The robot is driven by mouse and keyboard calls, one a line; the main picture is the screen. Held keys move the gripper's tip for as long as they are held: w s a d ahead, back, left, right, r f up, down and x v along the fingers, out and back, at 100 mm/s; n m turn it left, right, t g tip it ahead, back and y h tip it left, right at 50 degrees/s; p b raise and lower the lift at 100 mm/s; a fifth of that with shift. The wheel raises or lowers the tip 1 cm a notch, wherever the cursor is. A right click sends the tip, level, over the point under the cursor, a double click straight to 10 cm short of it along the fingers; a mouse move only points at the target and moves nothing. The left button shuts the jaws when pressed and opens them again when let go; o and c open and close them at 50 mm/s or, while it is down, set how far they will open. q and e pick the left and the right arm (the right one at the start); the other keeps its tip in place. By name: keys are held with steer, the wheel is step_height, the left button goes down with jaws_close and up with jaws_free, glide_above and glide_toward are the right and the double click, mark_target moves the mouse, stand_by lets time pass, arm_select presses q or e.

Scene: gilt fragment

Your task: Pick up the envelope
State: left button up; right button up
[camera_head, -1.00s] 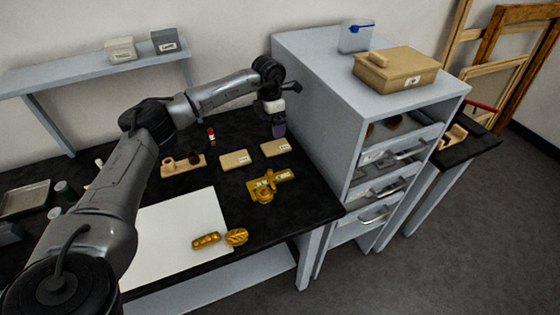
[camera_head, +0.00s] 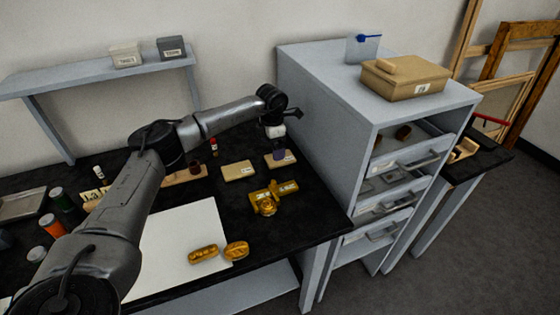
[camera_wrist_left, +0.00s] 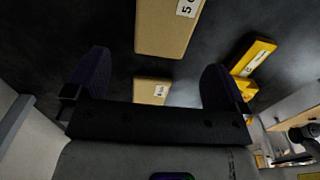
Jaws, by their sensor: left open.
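Two flat tan packets with white labels lie on the black table in the head view, a left one (camera_head: 238,171) and a right one (camera_head: 281,162). They could be envelopes, but I cannot read the labels there. My left gripper (camera_head: 279,150) points down over the right packet and partly hides it. In the left wrist view my left gripper (camera_wrist_left: 157,80) is open and empty. One tan packet (camera_wrist_left: 165,25) shows large at the top, and another tan packet (camera_wrist_left: 152,91) shows between the fingers, partly hidden by the gripper's body. My right gripper is not in view.
A gilt ornament (camera_head: 268,197) lies in front of the packets, and two gilt pieces (camera_head: 203,254) (camera_head: 236,250) lie by the white sheet (camera_head: 170,270). A grey drawer cabinet (camera_head: 325,150) stands close on the right, with a tan box (camera_head: 405,78) on top.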

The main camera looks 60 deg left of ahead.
arm_select(q)
steer(key=f, duration=0.1)
steer(key=f+b, duration=0.1)
steer(key=f, duration=0.1)
steer(key=f+b, duration=0.1)
steer(key=shift+w+d+f, duration=0.15)
steer(key=shift+w+d, duration=0.05)
steer(key=shift+w, duration=0.05)
steer(key=shift+f, duration=0.45)
steer(key=c, duration=1)
steer(key=shift+r, duration=0.1)
